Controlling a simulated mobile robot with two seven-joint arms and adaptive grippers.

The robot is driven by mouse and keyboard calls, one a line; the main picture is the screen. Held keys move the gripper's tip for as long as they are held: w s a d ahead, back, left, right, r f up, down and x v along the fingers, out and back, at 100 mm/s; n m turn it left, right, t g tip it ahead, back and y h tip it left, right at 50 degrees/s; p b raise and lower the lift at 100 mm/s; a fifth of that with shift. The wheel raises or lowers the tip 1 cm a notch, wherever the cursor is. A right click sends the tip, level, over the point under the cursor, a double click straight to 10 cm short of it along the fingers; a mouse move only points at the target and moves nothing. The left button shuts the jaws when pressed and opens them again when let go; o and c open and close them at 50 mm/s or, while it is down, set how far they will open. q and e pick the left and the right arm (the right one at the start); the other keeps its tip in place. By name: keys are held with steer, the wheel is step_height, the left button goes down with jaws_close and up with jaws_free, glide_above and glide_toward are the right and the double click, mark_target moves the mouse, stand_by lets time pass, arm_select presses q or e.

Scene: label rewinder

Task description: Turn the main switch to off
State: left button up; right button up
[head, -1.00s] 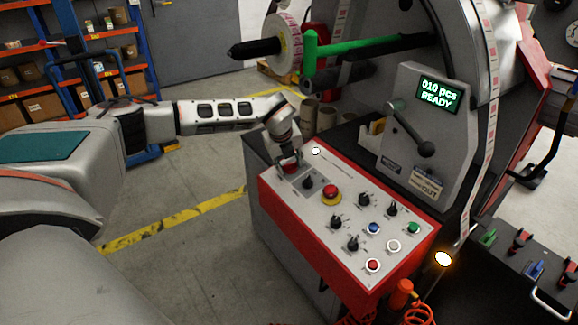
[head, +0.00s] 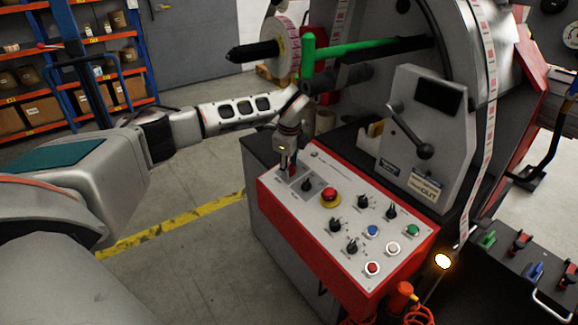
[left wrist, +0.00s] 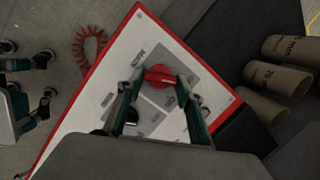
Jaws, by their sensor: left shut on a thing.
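The main switch is a red rotary knob on a grey plate at the far left corner of the control panel (head: 309,226). It shows in the left wrist view (left wrist: 160,77), its handle lying crosswise between the fingertips. My left gripper (head: 289,170) points down onto it, and its fingers (left wrist: 160,84) are shut on the knob from two sides. In the head view the gripper mostly hides the knob. The machine's display (head: 439,95) is dark.
A red emergency stop (head: 329,195) and a black selector (head: 306,184) sit close to the gripper. Several other knobs and buttons fill the panel. Cardboard cores (left wrist: 286,80) stand beside it. Floor left of the cabinet is clear.

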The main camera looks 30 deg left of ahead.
mark_target(290, 167)
arm_select(q)
steer(key=shift+o, duration=0.2)
steer(key=shift+n, duration=0.3)
steer(key=shift+c, duration=0.2)
steer(key=o, duration=1.1)
steer(key=shift+r, duration=0.1)
steer(key=shift+r, duration=0.25)
steer(key=v, duration=0.2)
steer(key=shift+d+r, duration=0.1)
steer(key=shift+r, duration=0.25)
steer(key=s+d, duration=0.2)
steer(key=s, duration=0.1)
steer(key=s+d, duration=0.2)
steer(key=s, duration=0.1)
steer(key=s+d, duration=0.2)
steer(key=s, duration=0.2)
steer(key=shift+d+f, duration=0.2)
steer(key=shift+d, duration=0.2)
